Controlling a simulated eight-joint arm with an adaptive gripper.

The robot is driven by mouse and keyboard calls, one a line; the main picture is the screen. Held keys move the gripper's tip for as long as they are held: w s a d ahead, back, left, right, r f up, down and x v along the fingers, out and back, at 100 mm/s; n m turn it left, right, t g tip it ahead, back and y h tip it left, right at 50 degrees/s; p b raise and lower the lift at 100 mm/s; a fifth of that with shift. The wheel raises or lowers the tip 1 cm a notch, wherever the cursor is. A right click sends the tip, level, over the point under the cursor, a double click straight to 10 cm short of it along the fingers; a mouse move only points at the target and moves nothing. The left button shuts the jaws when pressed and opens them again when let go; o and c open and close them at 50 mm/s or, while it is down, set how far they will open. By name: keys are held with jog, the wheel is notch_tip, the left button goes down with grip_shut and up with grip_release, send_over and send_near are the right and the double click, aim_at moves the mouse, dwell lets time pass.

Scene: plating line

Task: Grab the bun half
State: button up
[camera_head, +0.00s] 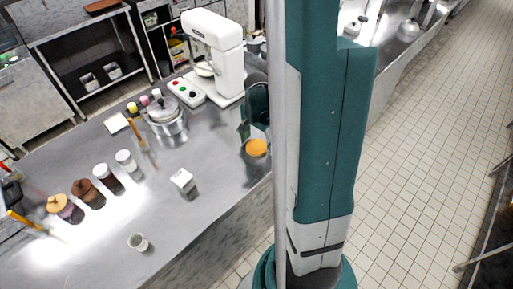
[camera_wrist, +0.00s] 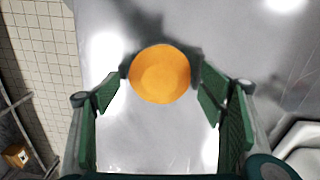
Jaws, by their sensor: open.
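The bun half (camera_head: 256,147) is a round orange piece on the steel counter, close beside my arm's teal column in the head view. In the wrist view the bun half (camera_wrist: 160,73) lies ahead of my gripper (camera_wrist: 162,98), centred between the two green finger pads. The fingers stand wide on either side of it, and a gap shows between pad and bun on both sides. My gripper is open and empty. In the head view my gripper (camera_head: 250,128) is partly hidden behind the column, just above the bun half.
A white mixer (camera_head: 214,55) stands behind on the counter (camera_head: 215,215). A steel pot (camera_head: 166,118), several jars and a white box (camera_head: 183,181) stand to the left. A small cup (camera_head: 138,242) is near the front. The counter around the bun half is clear.

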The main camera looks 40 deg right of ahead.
jog(key=shift+f, duration=0.1)
jog(key=shift+c, duration=0.7)
jog(key=c, duration=0.7)
